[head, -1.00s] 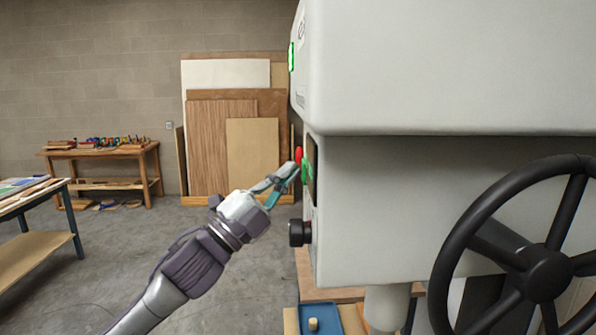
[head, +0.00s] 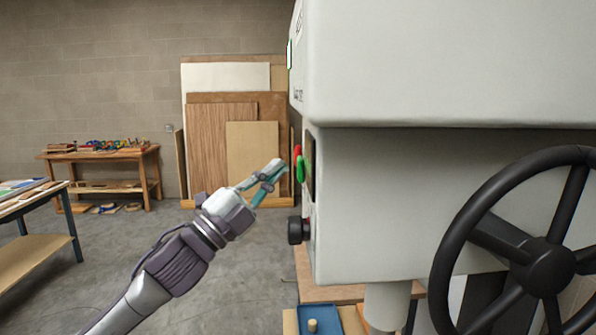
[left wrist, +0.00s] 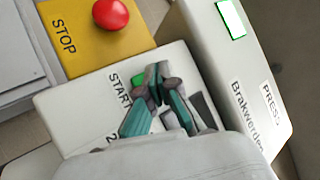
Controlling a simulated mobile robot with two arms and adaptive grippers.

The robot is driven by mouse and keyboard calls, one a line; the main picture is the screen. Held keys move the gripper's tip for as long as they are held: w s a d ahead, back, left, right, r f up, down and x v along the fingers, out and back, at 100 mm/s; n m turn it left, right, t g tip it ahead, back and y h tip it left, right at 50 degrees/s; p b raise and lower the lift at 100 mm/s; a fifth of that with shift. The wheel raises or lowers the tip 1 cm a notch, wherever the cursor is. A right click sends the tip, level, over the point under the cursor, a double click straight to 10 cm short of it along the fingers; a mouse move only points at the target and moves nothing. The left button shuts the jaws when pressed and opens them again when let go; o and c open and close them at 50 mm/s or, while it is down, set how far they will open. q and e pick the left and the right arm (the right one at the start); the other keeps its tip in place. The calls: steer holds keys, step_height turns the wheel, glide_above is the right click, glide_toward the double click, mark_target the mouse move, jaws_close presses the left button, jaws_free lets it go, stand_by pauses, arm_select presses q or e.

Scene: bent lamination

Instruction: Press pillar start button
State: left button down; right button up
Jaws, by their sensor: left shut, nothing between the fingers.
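The green start button (head: 300,168) is on the left-facing side of the pale grey machine pillar (head: 360,210), just below the red stop button (head: 297,150). My left gripper (head: 279,170) is shut and empty, with its tips a little left of the green button and seemingly apart from it. In the left wrist view the shut fingers (left wrist: 160,76) partly cover the green button (left wrist: 138,82) and the START label (left wrist: 118,88). The red stop button (left wrist: 110,14) sits on a yellow STOP plate (left wrist: 70,35). My right gripper is not in view.
A black knob (head: 298,230) sticks out below the buttons. The machine head (head: 440,70) overhangs above, with a white, green-edged panel (left wrist: 231,18). A black handwheel (head: 545,265) is at right and a blue tray (head: 330,322) below. Free floor lies left of the pillar.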

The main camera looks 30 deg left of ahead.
arm_select(q)
steer(key=a+b, duration=0.1)
steer(key=s+a+b, duration=0.2)
steer(key=a, duration=0.1)
steer(key=shift+s, duration=0.25)
stand_by(0.5)
